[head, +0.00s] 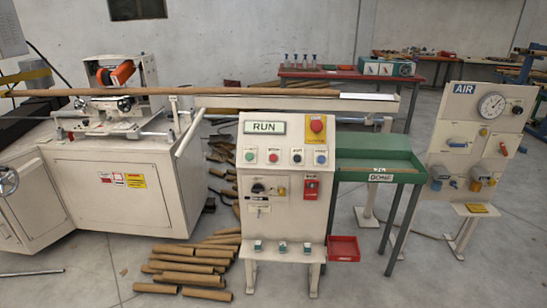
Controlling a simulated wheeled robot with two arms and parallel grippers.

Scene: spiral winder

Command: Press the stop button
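The control panel (285,185) stands upright on legs in the middle of the head view, with a "RUN" sign (264,127) at its top left. A row of small round buttons sits below: a green one (250,156), a red one (273,157), a dark one (297,158) and a blue one (320,159). Their labels are too small to read, so I cannot tell which is marked stop. A large red mushroom button (317,126) on a yellow plate is at the top right. Neither of my grippers is in view.
The winder machine (115,180) stands at left, with a long brown tube (200,91) across it. Cardboard tubes (190,272) lie on the floor left of the panel. A green "DONE" table (375,148), red bin (343,248) and AIR panel (480,135) are at right.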

